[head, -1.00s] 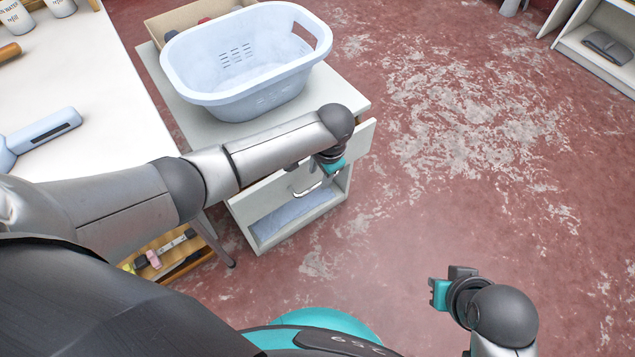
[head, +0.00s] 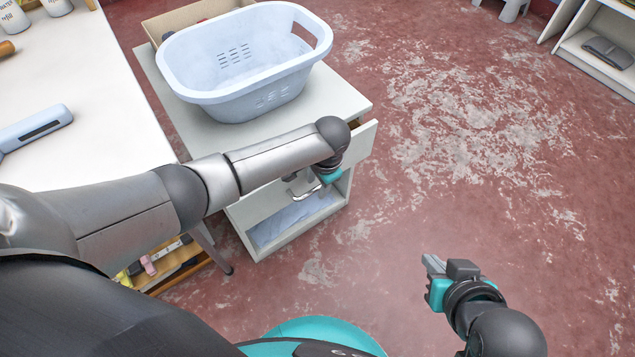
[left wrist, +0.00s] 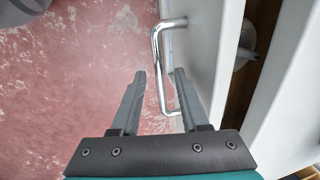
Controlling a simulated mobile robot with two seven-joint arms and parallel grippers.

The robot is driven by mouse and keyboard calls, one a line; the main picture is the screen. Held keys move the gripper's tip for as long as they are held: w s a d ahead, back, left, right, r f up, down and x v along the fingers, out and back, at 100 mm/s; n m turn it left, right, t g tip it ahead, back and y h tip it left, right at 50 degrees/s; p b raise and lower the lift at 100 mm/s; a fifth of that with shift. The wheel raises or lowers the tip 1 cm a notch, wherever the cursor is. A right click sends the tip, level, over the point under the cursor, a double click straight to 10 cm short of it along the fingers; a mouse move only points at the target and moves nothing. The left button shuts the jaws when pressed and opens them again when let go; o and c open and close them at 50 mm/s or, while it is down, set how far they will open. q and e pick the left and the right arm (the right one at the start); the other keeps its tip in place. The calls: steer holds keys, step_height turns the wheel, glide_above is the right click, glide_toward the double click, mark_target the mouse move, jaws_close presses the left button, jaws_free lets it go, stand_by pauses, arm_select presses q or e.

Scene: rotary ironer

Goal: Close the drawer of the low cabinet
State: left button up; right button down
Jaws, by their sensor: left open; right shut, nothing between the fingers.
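The low cabinet (head: 350,95) is white and stands right of the table. Its drawer (head: 362,142) is partly open, with a dark gap showing behind the front near its right end. A bent metal handle (head: 303,190) is on the drawer front; in the left wrist view the handle (left wrist: 156,65) stands off the drawer front (left wrist: 200,45). My left gripper (head: 312,186) is open at the handle. In the left wrist view its fingers (left wrist: 160,75) lie on either side of the lower part of the handle. My right gripper (head: 430,265) is shut and empty over the floor, away from the cabinet.
A pale blue laundry basket (head: 225,85) stands on the cabinet. An open shelf under the drawer holds a pale cloth (head: 290,222). The white table (head: 85,115) is at left, a shelf unit (head: 625,70) at far right. The red, worn floor (head: 480,180) between is clear.

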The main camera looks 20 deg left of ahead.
arm_select(q)
jaws_close()
stand_by(1.4)
